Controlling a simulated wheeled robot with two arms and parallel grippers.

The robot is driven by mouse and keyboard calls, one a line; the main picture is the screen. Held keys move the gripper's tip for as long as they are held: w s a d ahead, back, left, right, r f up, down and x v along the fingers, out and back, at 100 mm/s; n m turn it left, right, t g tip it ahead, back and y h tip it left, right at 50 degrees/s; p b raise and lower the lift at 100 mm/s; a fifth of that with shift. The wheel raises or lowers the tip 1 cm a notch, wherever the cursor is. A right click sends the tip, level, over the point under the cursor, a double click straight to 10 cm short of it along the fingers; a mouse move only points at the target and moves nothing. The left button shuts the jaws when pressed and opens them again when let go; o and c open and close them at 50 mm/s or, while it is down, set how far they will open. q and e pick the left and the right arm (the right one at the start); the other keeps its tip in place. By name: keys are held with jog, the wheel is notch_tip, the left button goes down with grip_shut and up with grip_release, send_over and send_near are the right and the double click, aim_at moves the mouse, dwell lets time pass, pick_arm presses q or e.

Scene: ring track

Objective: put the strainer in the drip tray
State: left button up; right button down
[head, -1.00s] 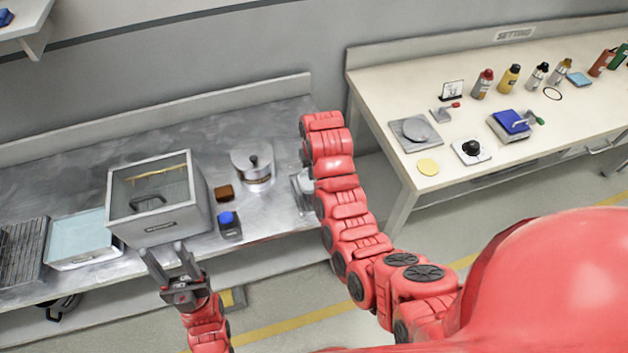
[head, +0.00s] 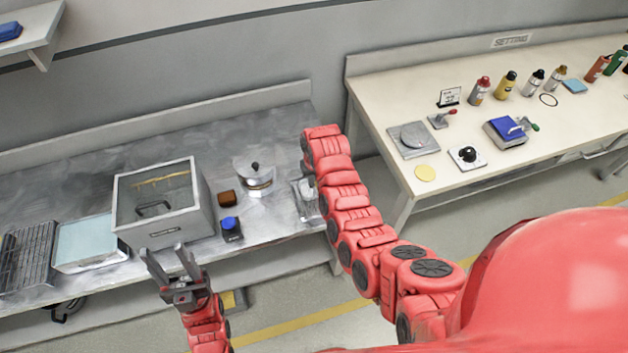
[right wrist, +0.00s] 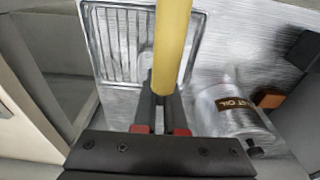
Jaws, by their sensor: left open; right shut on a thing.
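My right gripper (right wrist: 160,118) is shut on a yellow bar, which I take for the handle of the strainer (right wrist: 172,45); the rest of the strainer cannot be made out. The bar reaches across the ribbed metal drip tray (right wrist: 115,45) in the right wrist view; its height above the tray is unclear. The drip tray (head: 299,207) also shows at the right end of the metal bench in the head view, partly behind my right arm, which hides the right gripper there. My left gripper (head: 172,262) is open and empty in front of the bench.
A glass-topped box (head: 165,205) fills the bench middle. A floor gap separates the cream table (head: 430,150).

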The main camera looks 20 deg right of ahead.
jog(key=c, duration=1)
grip_release()
jog(key=shift+r, duration=0.1)
